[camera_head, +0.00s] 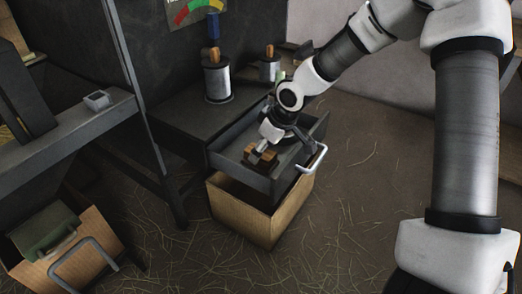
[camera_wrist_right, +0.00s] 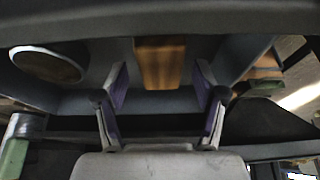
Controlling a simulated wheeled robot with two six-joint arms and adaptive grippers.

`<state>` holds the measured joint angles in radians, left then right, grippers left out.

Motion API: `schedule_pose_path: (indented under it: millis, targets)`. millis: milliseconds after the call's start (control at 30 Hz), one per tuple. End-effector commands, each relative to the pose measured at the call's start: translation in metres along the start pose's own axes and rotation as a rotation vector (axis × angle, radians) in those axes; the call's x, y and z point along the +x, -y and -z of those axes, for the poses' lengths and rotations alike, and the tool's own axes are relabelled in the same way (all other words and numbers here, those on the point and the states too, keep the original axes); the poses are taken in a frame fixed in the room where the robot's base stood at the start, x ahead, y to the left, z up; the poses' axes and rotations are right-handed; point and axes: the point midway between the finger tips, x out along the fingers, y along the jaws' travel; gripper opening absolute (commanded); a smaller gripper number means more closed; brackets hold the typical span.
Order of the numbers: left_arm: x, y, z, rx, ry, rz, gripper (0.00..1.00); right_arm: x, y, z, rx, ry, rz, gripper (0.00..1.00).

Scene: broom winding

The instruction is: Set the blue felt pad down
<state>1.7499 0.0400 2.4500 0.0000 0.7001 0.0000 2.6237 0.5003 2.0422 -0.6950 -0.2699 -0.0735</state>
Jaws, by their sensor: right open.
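My right gripper (camera_head: 261,152) reaches down into the open grey drawer (camera_head: 240,171), near a small wooden block (camera_head: 270,155). In the right wrist view the right gripper (camera_wrist_right: 161,80) has its two fingers apart, with bluish-purple inner faces. A wooden block (camera_wrist_right: 160,60) shows beyond and between the fingertips. My left gripper is not in view.
Metal spools with wooden tops (camera_head: 217,80) stand on the dark bench (camera_head: 180,118) behind the drawer. A tan box (camera_head: 262,215) sits beneath the drawer. A grey shelf (camera_head: 60,130) and a wooden crate (camera_head: 95,245) are at left. Straw-strewn floor lies open at right.

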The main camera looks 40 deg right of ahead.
Motion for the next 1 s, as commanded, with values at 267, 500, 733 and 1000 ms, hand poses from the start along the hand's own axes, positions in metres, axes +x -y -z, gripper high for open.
schedule_pose_path:
  millis: [267,500,733,1000]
  targets:
    - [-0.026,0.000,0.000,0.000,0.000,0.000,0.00,-0.077,0.000,0.003,-0.001,-0.005,0.000,0.70]
    - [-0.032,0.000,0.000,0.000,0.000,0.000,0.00,-0.102,0.000,0.000,0.000,-0.001,-0.001,0.70]
    - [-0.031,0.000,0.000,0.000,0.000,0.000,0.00,-0.102,0.000,0.000,0.000,0.000,-0.001,0.70]
    - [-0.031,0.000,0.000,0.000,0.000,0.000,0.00,-0.101,0.000,0.000,0.000,0.000,-0.001,0.70]
